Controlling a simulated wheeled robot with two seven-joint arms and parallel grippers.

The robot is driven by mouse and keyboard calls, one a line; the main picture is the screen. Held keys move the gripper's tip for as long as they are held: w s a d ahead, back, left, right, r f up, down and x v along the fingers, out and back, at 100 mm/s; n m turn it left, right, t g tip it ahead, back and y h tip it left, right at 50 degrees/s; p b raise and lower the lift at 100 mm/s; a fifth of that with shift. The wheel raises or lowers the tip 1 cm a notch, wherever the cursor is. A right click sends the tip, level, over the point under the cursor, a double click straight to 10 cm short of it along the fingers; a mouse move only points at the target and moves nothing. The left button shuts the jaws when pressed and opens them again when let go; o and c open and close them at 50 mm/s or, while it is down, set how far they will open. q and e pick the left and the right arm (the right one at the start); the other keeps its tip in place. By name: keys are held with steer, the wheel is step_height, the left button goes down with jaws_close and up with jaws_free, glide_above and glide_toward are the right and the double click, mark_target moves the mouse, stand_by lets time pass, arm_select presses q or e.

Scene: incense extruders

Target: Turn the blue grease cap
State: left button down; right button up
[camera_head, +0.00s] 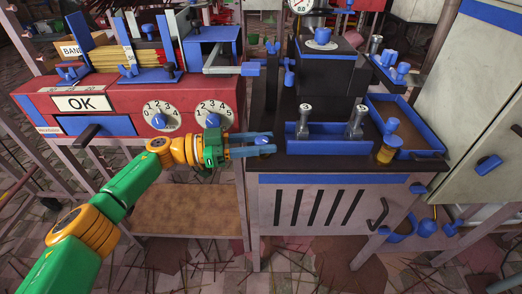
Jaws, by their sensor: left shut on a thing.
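My left gripper (268,143) comes in from the left on a green and orange arm. Its fingers are at the left front edge of the dark machine top (340,163). They are shut on a small blue knob-like piece, which looks like the blue grease cap (262,141). The fingers partly hide it, and its turn angle cannot be read. My right gripper is not in view.
A red machine (40,98) with an OK sign and two numbered dials stands at the left. A blue tray (325,142) with two metal-topped pieces sits right of the gripper. Further right are a yellow jar with a blue top (388,150) and another tray (432,147).

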arm_select(q)
steer(key=shift+f, duration=0.1)
stand_by(0.3)
steer(key=c, duration=0.5)
jaws_free()
steer(key=shift+d, duration=0.1)
steer(key=a, duration=0.4)
steer(key=s+a, duration=0.1)
steer(key=a, duration=0.2)
